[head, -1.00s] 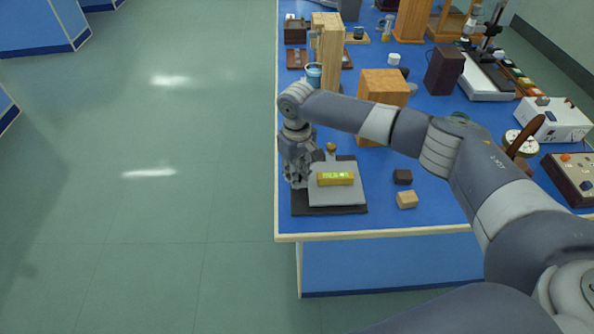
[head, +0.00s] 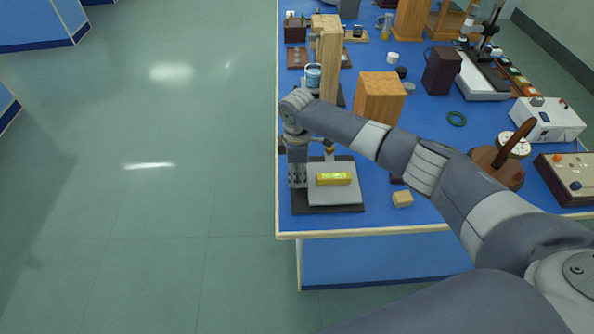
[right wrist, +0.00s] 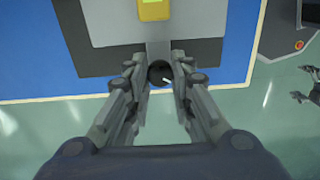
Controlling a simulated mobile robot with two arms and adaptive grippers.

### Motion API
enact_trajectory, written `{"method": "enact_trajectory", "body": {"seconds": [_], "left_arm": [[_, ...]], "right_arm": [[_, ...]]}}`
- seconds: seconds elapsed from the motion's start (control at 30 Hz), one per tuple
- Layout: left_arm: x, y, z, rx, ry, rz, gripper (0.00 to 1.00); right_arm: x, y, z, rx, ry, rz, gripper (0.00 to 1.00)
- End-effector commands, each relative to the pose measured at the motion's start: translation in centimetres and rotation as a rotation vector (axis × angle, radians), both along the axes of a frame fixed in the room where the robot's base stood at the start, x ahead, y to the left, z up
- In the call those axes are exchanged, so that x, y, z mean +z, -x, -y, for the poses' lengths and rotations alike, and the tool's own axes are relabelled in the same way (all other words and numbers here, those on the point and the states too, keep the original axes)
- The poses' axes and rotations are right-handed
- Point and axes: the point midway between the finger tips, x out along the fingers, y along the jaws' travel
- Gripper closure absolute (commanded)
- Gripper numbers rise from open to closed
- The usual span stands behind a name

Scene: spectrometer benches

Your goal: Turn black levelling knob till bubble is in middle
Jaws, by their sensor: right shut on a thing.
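The levelling stand is a light grey plate (head: 338,195) on a dark base (head: 330,209) at the table's near left corner. A yellow spirit level (head: 333,179) with a green vial lies on the plate; its end also shows in the right wrist view (right wrist: 154,10). The bubble is too small to place. My right gripper (head: 297,183) is at the plate's left side. In the right wrist view its fingers (right wrist: 159,66) are shut around the black levelling knob (right wrist: 160,75), which they partly hide. What looks like my left gripper (right wrist: 303,97) shows at that view's right edge.
A small wooden block (head: 402,199) lies right of the stand. My right arm crosses above the table. The floor left of the table is clear.

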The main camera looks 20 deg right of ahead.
Motion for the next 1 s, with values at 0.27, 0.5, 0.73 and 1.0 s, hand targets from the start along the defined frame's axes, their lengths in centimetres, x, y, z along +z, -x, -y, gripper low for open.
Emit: {"method": "enact_trajectory", "body": {"seconds": [0.27, 0.5, 0.73, 1.0], "left_arm": [[0.45, 0.01, -0.01, 0.000, 0.000, 0.000, 0.00], [0.54, 0.00, -0.02, 0.000, 0.000, 0.000, 0.00], [0.53, 0.00, -0.02, 0.000, 0.000, 0.000, 0.00], [0.52, 0.00, -0.03, 0.000, 0.000, 0.000, 0.00]], "right_arm": [[0.10, -0.05, -0.10, 0.261, -0.003, 0.002, 1.00], [0.10, -0.06, -0.11, 0.473, -0.003, 0.003, 1.00], [0.11, -0.08, -0.11, 0.630, -0.003, 0.002, 1.00], [0.14, -0.09, -0.12, 0.732, -0.003, 0.003, 1.00]]}}
